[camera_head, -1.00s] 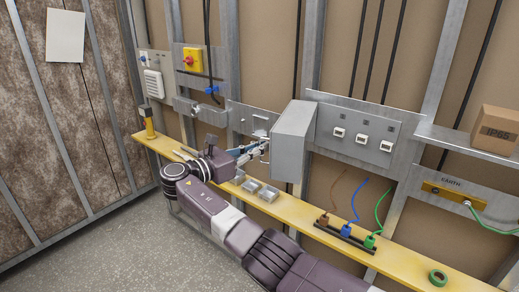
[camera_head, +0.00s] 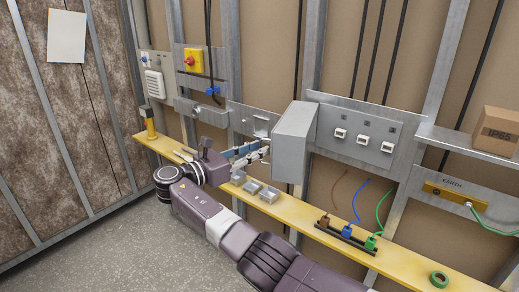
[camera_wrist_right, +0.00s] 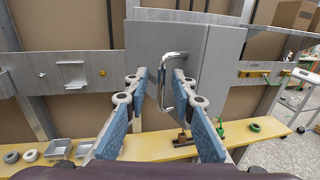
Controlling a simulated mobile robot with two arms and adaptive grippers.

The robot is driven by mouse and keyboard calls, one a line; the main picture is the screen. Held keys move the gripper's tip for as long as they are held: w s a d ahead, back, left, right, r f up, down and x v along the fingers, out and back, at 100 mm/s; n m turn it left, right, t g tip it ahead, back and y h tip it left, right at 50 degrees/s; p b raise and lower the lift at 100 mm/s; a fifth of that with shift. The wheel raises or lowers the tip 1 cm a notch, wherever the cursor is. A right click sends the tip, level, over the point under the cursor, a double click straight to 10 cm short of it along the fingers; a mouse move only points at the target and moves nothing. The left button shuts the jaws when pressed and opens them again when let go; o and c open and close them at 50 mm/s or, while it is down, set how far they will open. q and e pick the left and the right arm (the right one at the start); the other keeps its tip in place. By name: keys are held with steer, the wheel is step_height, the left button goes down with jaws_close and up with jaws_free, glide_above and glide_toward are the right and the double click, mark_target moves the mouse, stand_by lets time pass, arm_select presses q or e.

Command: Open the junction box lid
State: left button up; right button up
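The grey junction box (camera_head: 300,135) is mounted on the wall panel in the middle of the head view. In the right wrist view its grey lid (camera_wrist_right: 148,48) fills the upper middle, with no open gap visible. A shiny bar handle (camera_wrist_right: 170,90) stands upright on the lid. My right gripper (camera_head: 264,149) is at the left of the box. In the wrist view its blue-padded fingers (camera_wrist_right: 160,80) are open, with the handle near the right fingertip and partly between the fingers. Contact cannot be told. My left gripper is not in view.
A yellow ledge (camera_head: 295,210) runs below the box, with small metal boxes (camera_head: 268,194) and coloured plugs (camera_head: 347,232) on it. A cardboard box (camera_head: 496,130) sits on a shelf at right. A switch panel (camera_head: 360,135) adjoins the box at right.

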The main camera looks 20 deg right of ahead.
steer(key=v, duration=1)
steer(key=shift+a, duration=0.35)
